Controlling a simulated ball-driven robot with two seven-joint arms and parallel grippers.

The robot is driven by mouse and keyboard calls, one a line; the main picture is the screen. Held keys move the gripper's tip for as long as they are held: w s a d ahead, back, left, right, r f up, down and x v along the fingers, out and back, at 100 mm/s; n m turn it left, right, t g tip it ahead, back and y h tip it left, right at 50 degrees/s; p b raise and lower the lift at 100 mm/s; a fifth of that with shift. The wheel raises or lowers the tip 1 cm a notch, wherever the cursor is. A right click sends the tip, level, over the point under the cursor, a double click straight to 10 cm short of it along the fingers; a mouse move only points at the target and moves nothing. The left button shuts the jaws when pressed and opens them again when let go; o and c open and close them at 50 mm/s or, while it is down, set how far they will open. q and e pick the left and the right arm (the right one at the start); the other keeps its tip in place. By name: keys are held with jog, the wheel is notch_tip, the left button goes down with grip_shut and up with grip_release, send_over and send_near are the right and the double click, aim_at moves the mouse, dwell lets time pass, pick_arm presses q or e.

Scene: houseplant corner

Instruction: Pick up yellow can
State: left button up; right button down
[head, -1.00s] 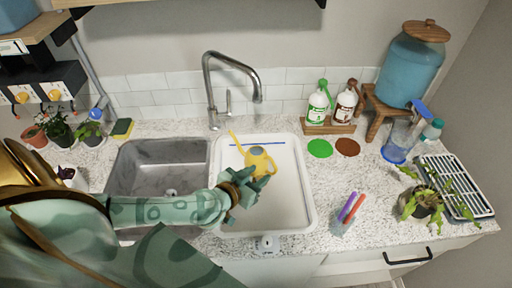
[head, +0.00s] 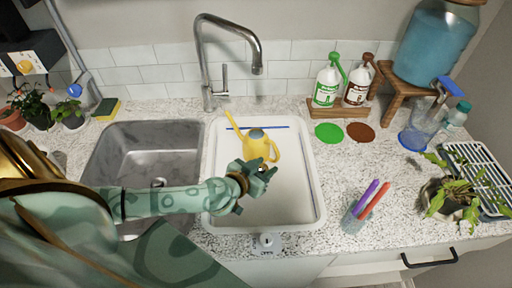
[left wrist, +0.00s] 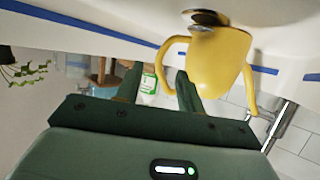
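The yellow can (head: 261,148) is a small watering can with a grey-blue top opening, a long spout to the upper left and a handle on its right. It stands in the white right-hand basin (head: 226,203). My left gripper (head: 264,171) is just in front of its handle side. In the left wrist view the can (left wrist: 218,62) appears upside down, its handle loop showing between the two parted fingers (left wrist: 158,76). The fingers are open and not closed on the handle; contact cannot be told. My right gripper is not in view.
The tall faucet (head: 203,65) stands behind the basins. The grey metal basin (head: 145,150) is to the left.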

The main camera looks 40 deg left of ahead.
aim_at(277, 158)
pick_arm(q)
jog(key=b+x, duration=0.1)
jog(key=x, duration=0.2)
jog(key=shift+w+f, duration=0.1)
jog(key=b+x, duration=0.1)
jog(key=x, duration=0.3)
jog(key=shift+a+b, duration=0.1)
jog(key=shift+b, duration=0.2)
jog(key=shift+w, duration=0.35)
jog(key=shift+c, duration=0.7)
grip_shut()
